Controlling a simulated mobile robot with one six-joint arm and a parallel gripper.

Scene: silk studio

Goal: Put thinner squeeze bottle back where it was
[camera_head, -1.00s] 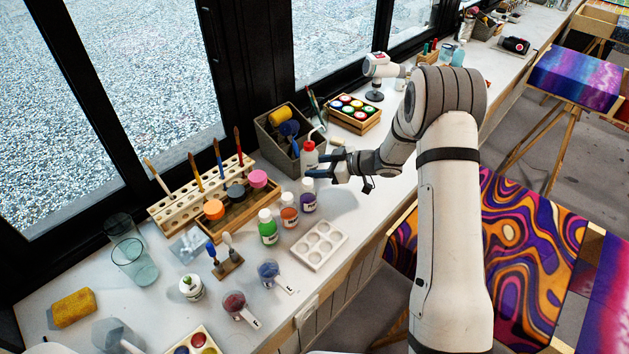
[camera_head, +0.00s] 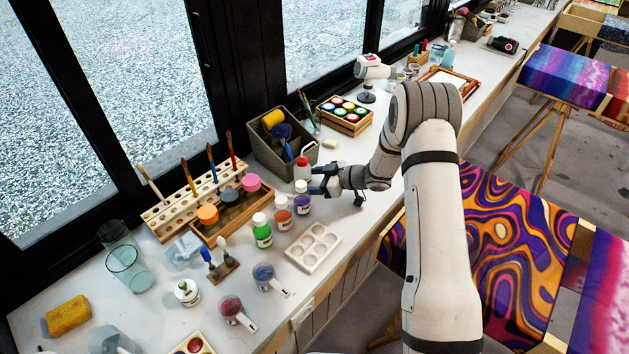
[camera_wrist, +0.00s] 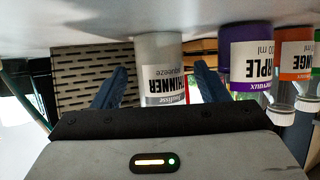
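The thinner squeeze bottle (camera_head: 301,171), white with a red cap, stands upright on the counter behind the purple bottle (camera_head: 303,199). My gripper (camera_head: 323,180) is low at its right side. In the upside-down wrist view, the thinner bottle (camera_wrist: 160,60) shows its THINNER label between my two blue fingers. A gap shows between each finger and the bottle, so my gripper is open around it. The bottle's base meets the counter. Its cap is hidden by my gripper body in the wrist view.
Orange (camera_head: 283,215) and green (camera_head: 262,232) bottles stand close by in a row with the purple one. A grey bin (camera_head: 283,160) is just behind the thinner bottle. A white palette (camera_head: 314,247) lies in front. Clear counter lies to the right.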

